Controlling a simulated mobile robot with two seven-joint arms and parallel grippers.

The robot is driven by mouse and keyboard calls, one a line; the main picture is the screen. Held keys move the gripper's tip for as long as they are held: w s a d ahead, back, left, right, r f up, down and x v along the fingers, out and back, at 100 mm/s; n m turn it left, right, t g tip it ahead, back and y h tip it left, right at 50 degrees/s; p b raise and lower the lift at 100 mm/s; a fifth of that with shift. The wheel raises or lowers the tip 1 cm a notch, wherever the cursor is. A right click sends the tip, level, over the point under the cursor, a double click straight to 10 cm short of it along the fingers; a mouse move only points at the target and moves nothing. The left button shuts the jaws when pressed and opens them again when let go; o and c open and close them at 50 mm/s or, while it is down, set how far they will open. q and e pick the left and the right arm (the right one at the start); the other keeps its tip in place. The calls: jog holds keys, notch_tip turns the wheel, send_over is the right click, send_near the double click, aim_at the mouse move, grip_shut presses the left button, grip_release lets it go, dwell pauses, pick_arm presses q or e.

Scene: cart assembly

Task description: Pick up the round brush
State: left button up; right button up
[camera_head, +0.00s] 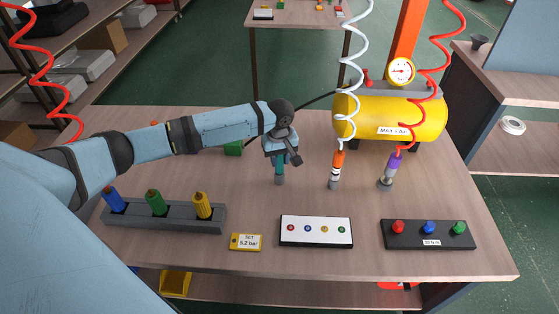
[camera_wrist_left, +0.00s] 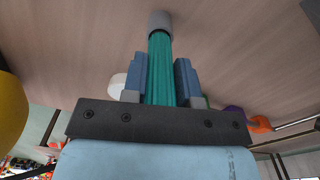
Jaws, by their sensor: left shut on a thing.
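The round brush (camera_wrist_left: 161,60) shows in the left wrist view as a teal ribbed handle with a grey round end. My left gripper (camera_wrist_left: 161,82) is shut on it, with one blue finger on each side of the handle. In the head view my left gripper (camera_head: 279,158) points down over the middle of the table, and the brush's grey end (camera_head: 279,180) shows below the fingers. The brush looks about upright. I cannot tell whether its end touches the table. My right gripper is not in view.
A grey rack (camera_head: 180,217) with blue, green and yellow pegs stands front left. A yellow tag (camera_head: 246,242), a white panel (camera_head: 316,244) and a black button box (camera_head: 428,242) lie along the front. Orange (camera_head: 337,165) and purple (camera_head: 393,163) hose tools and a yellow tank (camera_head: 390,120) stand right.

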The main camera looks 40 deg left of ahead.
pick_arm(q)
notch_tip(320, 180, up, 20)
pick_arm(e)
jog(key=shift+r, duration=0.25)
pick_arm(q)
jog(key=shift+w+f+p, duration=0.1)
jog(key=shift+p, duration=0.2)
dwell(1.5)
